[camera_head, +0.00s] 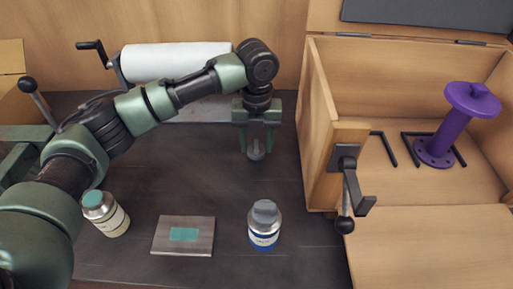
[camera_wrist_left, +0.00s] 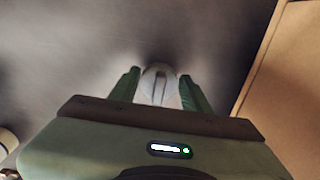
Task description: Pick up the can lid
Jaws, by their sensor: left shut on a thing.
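My left gripper (camera_head: 257,143) points down over the dark table in the head view. It is shut on a small grey rounded piece, which looks like the can lid (camera_head: 256,153). In the left wrist view the lid (camera_wrist_left: 158,84) sits between the two green fingers of the gripper (camera_wrist_left: 160,88). Whether the lid touches the table is hard to tell. A can with a blue band (camera_head: 264,226) stands upright nearer the front, apart from the gripper, with a grey top. My right gripper is not in view.
A cream jar with a teal top (camera_head: 104,214) and a flat plate with a teal patch (camera_head: 184,236) are at front left. A white roll (camera_head: 172,62) lies at the back. An open wooden box (camera_head: 318,120) with a purple flanged pipe (camera_head: 450,128) stands right. Table around the gripper is clear.

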